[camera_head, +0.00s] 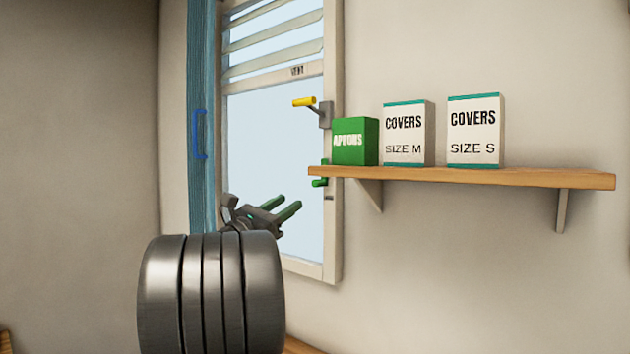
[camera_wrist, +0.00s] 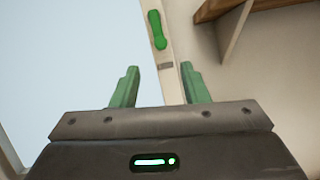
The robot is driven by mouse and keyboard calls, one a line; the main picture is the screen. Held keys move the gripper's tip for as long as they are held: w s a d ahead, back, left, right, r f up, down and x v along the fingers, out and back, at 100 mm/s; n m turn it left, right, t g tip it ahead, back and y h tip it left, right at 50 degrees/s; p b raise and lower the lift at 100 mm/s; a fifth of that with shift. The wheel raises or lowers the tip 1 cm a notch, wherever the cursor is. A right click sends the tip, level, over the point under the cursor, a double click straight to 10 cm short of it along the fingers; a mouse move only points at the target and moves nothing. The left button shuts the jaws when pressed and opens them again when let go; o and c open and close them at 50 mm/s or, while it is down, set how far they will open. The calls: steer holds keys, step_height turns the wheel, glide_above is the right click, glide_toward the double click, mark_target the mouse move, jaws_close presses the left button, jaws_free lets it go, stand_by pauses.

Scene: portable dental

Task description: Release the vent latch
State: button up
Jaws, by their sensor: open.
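A window has a louvred vent (camera_head: 275,48) at its top, with a small "VENT" label (camera_head: 297,71) below the slats. A yellow lever handle (camera_head: 303,101) on a grey mount sits on the right frame, sticking out to the left. Lower on the same frame is a green handle (camera_head: 320,182), partly behind the shelf end; it also shows upright in the wrist view (camera_wrist: 157,30), above a small unreadable label. My gripper (camera_head: 291,202) is open and empty, below and left of the green handle. In the wrist view my fingers (camera_wrist: 160,67) point toward the frame, apart from the handle. The yellow handle is outside that view.
A wooden shelf (camera_head: 470,178) juts out right of the window, close to both handles. It holds a green "APRONS" box (camera_head: 355,142) and two white "COVERS" boxes (camera_head: 408,133) (camera_head: 475,130). A blue panel with a blue handle (camera_head: 200,135) stands left.

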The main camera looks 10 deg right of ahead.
mark_target(319, 183)
steer(key=p+x, duration=0.3)
steer(key=x, duration=0.9)
steer(key=shift+d+p, duration=0.15)
steer(key=shift+p, duration=0.25)
